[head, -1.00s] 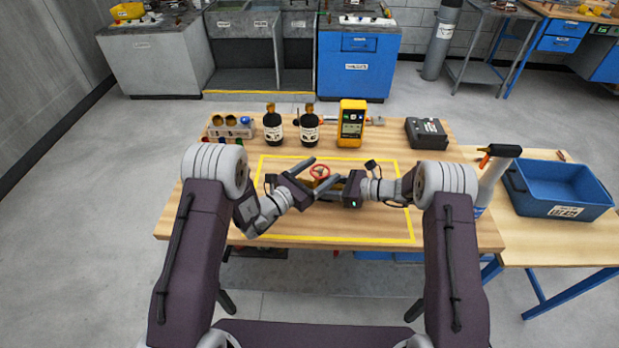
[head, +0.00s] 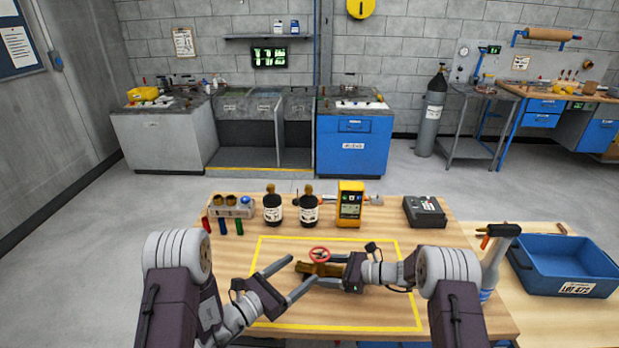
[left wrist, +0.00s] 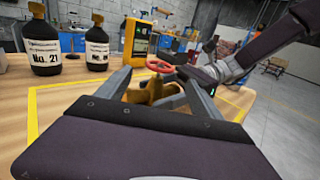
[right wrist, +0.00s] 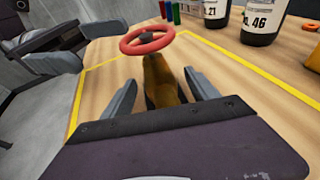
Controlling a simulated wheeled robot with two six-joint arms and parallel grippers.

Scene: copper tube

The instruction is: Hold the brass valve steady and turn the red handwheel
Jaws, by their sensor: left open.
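The brass valve (head: 316,269) lies on the table inside the yellow outline. The red handwheel (head: 319,254) is on its top. My left gripper (head: 301,273) is open at the valve's left, its fingers pointing at it. In the left wrist view, the valve (left wrist: 165,92) and handwheel (left wrist: 161,66) show between and beyond the fingers. My right gripper (head: 331,269) comes from the right. In the right wrist view, its fingers stand apart on both sides of the valve body (right wrist: 162,80), with visible gaps. The handwheel (right wrist: 147,41) is beyond the fingertips.
Two dark bottles (head: 273,208), a yellow meter (head: 350,205), a rack (head: 231,207) and a black box (head: 425,211) stand along the back. A torch-like tool (head: 494,258) and a blue bin (head: 565,266) are right. The outlined area is otherwise clear.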

